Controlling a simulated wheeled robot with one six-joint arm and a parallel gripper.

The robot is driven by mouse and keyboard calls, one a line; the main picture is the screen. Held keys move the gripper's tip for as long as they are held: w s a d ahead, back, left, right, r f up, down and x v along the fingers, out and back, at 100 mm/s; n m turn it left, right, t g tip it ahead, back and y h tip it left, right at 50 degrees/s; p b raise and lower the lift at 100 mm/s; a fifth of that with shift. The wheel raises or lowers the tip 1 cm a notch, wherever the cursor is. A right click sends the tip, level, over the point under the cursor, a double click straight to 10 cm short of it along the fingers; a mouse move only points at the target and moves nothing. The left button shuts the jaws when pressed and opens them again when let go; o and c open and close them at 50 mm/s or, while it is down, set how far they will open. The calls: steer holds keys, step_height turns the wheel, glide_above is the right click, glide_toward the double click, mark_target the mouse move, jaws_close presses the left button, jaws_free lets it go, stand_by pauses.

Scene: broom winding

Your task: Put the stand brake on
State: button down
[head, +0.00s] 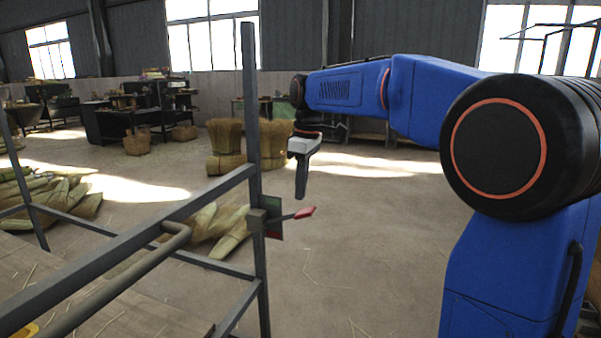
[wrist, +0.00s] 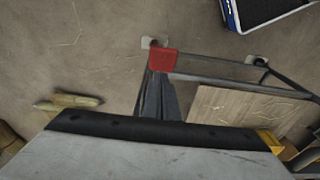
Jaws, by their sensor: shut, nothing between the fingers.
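The stand is a grey metal frame (head: 249,120) with an upright post, rails and a horizontal bar. On its post is a brake lever with a red grip (head: 305,212), sticking out to the right and slightly up in the head view. A small green and red plate (head: 274,222) sits behind the lever. My gripper (head: 301,194) is shut and empty, pointing down, just above the red grip in the picture; whether they touch I cannot tell. In the wrist view my gripper (wrist: 165,125) fills the bottom, and a red block (wrist: 163,60), apparently the lever's grip, shows beyond it.
The stand's feet (wrist: 257,60) rest on the concrete floor. Leaf bundles (head: 215,228) lie behind the stand, and straw broom bundles (head: 226,140) stand further back. Workbenches (head: 120,118) line the far wall. Floor right of the post is mostly clear.

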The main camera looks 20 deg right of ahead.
mark_target(306, 210)
steer(key=shift+s+d+f, duration=0.2)
steer(key=shift+d+f, duration=0.05)
steer(key=shift+f, duration=0.35)
steer(key=shift+s+d+f, duration=0.2)
steer(key=shift+d+f, duration=0.05)
steer(key=shift+f, duration=0.35)
steer(key=shift+d+f, duration=0.1)
steer(key=shift+s+d+f+t+y, duration=0.25)
steer(key=shift+d+f+t+y, duration=0.05)
steer(key=shift+f, duration=0.05)
step_height(306, 210, down, 13)
steer(key=s+d+t+y, duration=0.1)
steer(key=d+t+y, duration=0.1)
steer(key=y, duration=0.3)
steer(key=shift+s+t, duration=0.35)
steer(key=shift+t, duration=0.55)
steer(key=shift+d, duration=0.1)
